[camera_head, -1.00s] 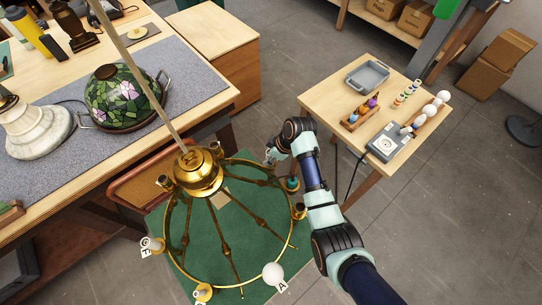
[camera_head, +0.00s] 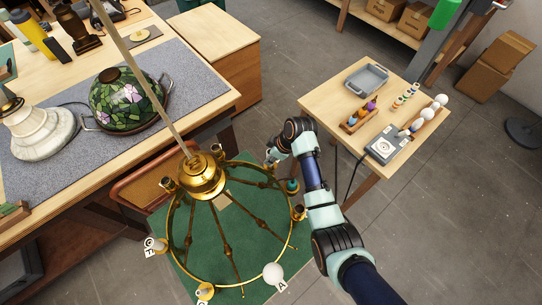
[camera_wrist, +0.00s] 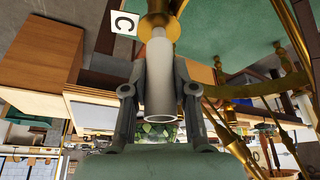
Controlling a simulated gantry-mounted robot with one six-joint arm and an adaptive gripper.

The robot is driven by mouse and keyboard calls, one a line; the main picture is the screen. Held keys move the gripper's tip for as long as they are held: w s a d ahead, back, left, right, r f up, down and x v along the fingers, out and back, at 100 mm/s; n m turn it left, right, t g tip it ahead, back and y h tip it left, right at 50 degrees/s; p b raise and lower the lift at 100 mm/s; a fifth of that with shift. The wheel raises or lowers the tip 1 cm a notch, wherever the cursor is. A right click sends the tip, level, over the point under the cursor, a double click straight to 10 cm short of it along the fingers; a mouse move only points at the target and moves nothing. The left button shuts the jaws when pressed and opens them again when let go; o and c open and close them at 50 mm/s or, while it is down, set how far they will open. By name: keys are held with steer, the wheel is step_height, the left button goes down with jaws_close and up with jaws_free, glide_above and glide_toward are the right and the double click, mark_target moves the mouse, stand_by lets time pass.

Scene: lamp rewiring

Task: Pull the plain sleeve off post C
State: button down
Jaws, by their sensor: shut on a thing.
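In the wrist view a plain white tubular sleeve (camera_wrist: 160,95) stands between the two fingers of my gripper (camera_wrist: 160,78), which are closed on its sides. The sleeve's open end faces the camera, and its far end meets a brass cup (camera_wrist: 158,27). A white tag with the letter C (camera_wrist: 124,22) is beside that cup. Whether the post is inside the sleeve is hidden. In the head view my gripper (camera_head: 272,155) is at the far right rim of the brass chandelier (camera_head: 202,176); the sleeve is too small to make out there.
Brass arms and the chandelier's ring lie close to my gripper. A side table (camera_head: 325,98) at right holds a grey tray (camera_head: 367,78), a wooden rack and bulbs. A workbench (camera_head: 200,60) with lamps is at left.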

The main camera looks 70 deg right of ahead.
step_height(320, 180, up, 8)
steer(key=p, duration=0.7)
steer(key=shift+r, duration=0.1)
